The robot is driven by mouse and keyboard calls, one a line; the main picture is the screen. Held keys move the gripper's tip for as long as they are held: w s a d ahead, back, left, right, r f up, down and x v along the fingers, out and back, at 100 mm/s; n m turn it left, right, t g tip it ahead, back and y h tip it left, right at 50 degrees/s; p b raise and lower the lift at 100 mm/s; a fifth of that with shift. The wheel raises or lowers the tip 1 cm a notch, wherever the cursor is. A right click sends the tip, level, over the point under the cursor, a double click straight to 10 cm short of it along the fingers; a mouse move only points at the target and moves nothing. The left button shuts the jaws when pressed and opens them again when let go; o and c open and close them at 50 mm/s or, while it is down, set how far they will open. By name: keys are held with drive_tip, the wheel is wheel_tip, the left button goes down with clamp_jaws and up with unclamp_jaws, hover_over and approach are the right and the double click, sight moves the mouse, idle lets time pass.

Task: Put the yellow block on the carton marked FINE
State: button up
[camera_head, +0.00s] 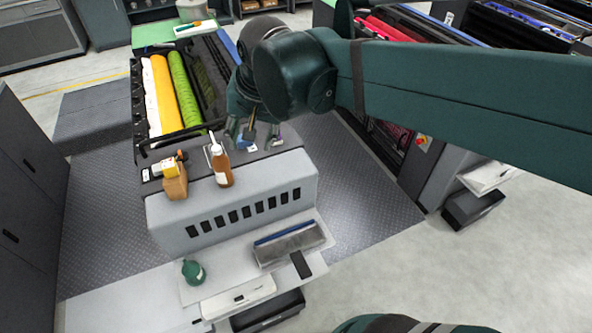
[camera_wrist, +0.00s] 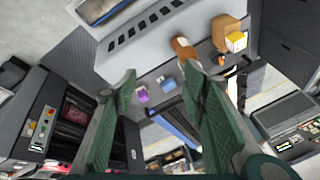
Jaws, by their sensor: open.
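The yellow block (camera_head: 170,168) is a small cube with a pale face, at the left end of the machine's dark shelf. It also shows at upper right in the wrist view (camera_wrist: 236,42). A brown carton (camera_head: 175,187) is right against it in the picture; it shows in the wrist view too (camera_wrist: 224,26). I cannot tell whether they touch, and no FINE marking is readable. My gripper (camera_head: 243,131) is open and empty, to the right of both and above the shelf. In the wrist view its two green fingers (camera_wrist: 160,75) stand wide apart, with the yellow block outside them to the right.
A brown bottle (camera_head: 221,166) with a white nozzle stands between the carton and my gripper. A blue block (camera_wrist: 168,83) and a purple block (camera_wrist: 142,93) lie under my gripper. A small orange thing (camera_head: 182,155) is behind the yellow block. Colored ink rollers (camera_head: 185,90) lie beyond the shelf.

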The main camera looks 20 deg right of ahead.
drive_tip(key=s+d+f+n+t, duration=0.1)
drive_tip(key=s+d+f+n, duration=0.1)
drive_tip(key=s, duration=0.3)
drive_tip(key=s+d+f+n+t, duration=0.1)
drive_tip(key=s+d+f+n, duration=0.2)
drive_tip(key=s+d+n, duration=0.1)
drive_tip(key=shift+s+d+t+h, duration=0.3)
drive_tip(key=shift+s+d, duration=0.25)
drive_tip(key=shift+s, duration=0.7)
